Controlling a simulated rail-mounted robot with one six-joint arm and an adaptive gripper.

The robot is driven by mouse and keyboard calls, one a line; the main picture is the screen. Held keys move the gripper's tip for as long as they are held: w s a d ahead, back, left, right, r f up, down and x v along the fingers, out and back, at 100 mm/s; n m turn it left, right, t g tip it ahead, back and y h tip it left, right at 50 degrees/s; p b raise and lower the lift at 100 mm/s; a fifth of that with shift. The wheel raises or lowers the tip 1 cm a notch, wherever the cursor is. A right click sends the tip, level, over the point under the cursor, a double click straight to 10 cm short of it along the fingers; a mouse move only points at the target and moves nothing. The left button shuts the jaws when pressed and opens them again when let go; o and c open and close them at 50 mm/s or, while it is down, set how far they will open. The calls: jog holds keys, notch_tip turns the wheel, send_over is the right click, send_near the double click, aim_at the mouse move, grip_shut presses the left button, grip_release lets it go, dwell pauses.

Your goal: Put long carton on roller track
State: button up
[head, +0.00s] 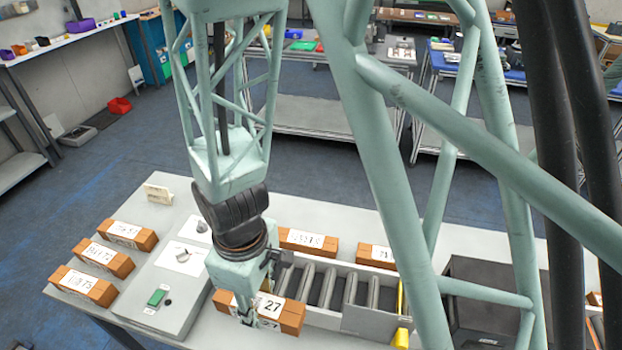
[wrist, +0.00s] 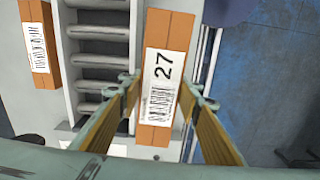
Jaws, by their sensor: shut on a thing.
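The long carton (head: 290,316) is an orange-brown box with a white label reading 27 and a barcode. It lies at the front of the table, beside the near end of the roller track. In the wrist view the carton (wrist: 170,50) runs up between my fingers, label facing the camera. My gripper (wrist: 166,88) is shut on its sides; in the head view my gripper (head: 247,316) is over the carton's left part. The roller track (head: 322,284) has grey rollers between side rails. In the wrist view the track (wrist: 98,62) lies left of the carton, apart from it.
A grey panel with a green button (head: 157,298) stands left of my gripper. A yellow bar (head: 402,300) and dark box (head: 490,290) are right of the track.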

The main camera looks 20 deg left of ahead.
jog(key=shift+s+a+r+n, duration=0.15)
jog(key=shift+s, duration=0.35)
jog(key=shift+s+a+r+n, duration=0.15)
jog(key=shift+s, duration=0.35)
